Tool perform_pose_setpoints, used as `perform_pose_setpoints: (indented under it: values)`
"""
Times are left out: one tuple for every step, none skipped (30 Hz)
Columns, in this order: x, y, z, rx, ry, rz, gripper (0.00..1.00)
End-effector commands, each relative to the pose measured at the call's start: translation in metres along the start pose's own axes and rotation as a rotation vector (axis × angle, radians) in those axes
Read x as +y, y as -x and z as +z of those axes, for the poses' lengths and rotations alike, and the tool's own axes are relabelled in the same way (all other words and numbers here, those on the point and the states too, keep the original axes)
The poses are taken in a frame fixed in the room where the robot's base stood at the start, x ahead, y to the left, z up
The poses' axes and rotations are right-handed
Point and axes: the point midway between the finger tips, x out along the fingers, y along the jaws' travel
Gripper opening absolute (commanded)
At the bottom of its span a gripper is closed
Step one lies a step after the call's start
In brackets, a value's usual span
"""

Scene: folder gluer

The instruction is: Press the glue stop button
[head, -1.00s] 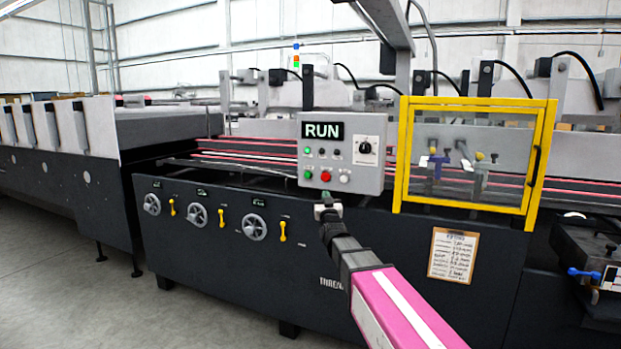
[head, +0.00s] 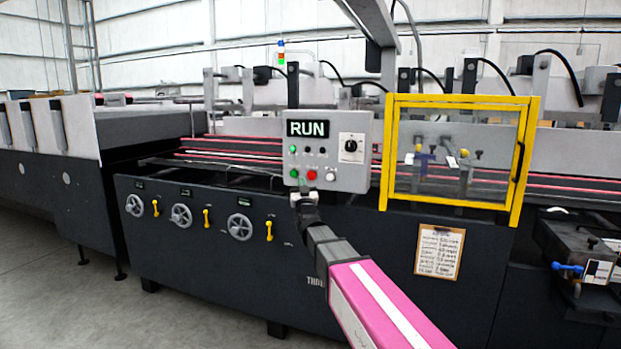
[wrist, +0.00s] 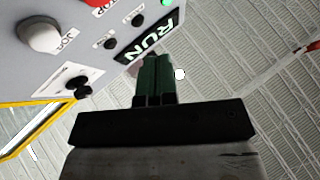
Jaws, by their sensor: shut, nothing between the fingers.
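A grey control box (head: 354,182) carries a display reading RUN. On its lower row are a green button (head: 294,173), a red button (head: 312,175) and a white button (head: 330,176). The red one looks like the stop button; its label is too small to read in the head view. In the wrist view the red button (wrist: 94,2) is cut by the top edge beside a partly seen label, and the white button (wrist: 40,34) is marked JOG. My gripper (head: 303,193) is shut and empty, at the box's lower edge below the green and red buttons. Contact cannot be told.
A black selector knob (head: 351,146) sits on the box's right side. A yellow-framed guard (head: 455,99) stands to the right, with a clipboard (head: 439,252) below it. Handwheels (head: 181,216) and yellow levers line the dark machine front to the left.

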Motion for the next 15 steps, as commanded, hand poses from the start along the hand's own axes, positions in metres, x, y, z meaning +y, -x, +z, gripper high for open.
perform_pose_setpoints:
  values:
    - [0.004,-0.007,0.005,0.0,0.0,0.001,0.0]
    - [0.005,-0.01,0.007,0.0,0.001,0.0,0.0]
    - [0.008,-0.014,0.01,0.0,0.002,0.0,0.0]
    - [0.011,-0.016,0.012,0.0,0.002,0.0,0.0]
    - [0.013,-0.019,0.014,0.0,0.002,0.001,0.0]
    - [0.015,-0.023,0.017,0.0,0.001,0.001,0.0]
    - [0.017,-0.025,0.018,0.0,0.0,0.001,0.0]
    - [0.019,-0.028,0.02,0.0,0.001,0.001,0.0]
    - [0.021,-0.031,0.022,0.0,0.001,0.0,0.0]
    - [0.022,-0.033,0.024,0.0,0.001,0.0,0.0]
    - [0.024,-0.035,0.025,0.0,0.001,0.0,0.0]
    - [0.026,-0.037,0.027,0.0,0.001,0.0,0.0]
    - [0.027,-0.039,0.029,0.0,0.0,0.0,0.0]
    - [0.028,-0.041,0.03,0.0,0.0,0.0,0.0]
    - [0.03,-0.042,0.031,0.0,0.0,0.0,0.0]
